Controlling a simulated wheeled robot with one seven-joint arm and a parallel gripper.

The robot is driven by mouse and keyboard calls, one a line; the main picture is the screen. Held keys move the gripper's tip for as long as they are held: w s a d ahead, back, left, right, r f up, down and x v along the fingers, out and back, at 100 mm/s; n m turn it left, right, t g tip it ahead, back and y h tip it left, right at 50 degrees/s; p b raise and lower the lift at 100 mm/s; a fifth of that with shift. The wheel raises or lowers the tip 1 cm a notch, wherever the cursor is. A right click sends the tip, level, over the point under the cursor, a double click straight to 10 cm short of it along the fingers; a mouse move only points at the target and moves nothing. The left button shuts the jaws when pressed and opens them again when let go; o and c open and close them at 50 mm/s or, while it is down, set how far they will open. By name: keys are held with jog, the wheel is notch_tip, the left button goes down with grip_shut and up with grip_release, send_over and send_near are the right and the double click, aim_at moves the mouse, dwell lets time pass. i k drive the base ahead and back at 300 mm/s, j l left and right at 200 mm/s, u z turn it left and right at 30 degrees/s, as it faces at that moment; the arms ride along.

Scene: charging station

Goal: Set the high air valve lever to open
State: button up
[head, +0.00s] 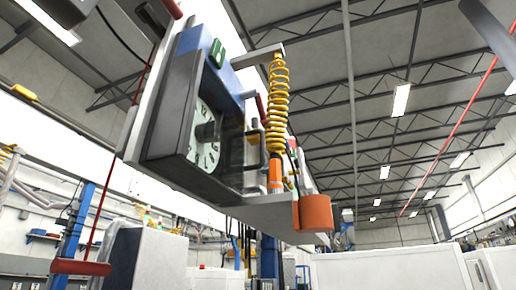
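A wall-like charging unit with a large dial gauge (207,133) in a dark square housing hangs high in the middle of the head view. A yellow coiled hose (276,100) hangs from a grey bracket (258,55) beside it. A red part (261,105) shows behind the coil, partly hidden. Another red grip (172,8) is cut by the top edge. A red bar handle (80,267) is at the lower left, at the end of a red line. I cannot tell which red part is the high air valve lever, or its position. My gripper is not in view.
An orange cylinder (313,212) sits at the end of a grey shelf (262,208) under the gauge. White cabinets (390,270) stand low at the right. A blue post (76,225) is at the left. Open air lies right of the unit.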

aim_at(288, 146)
jog(key=k+j, duration=0.1)
jog(key=k, duration=0.3)
jog(key=k+j+u, duration=0.1)
jog(key=k, duration=0.3)
jog(key=i+l, duration=0.15)
jog(key=i, duration=1.55)
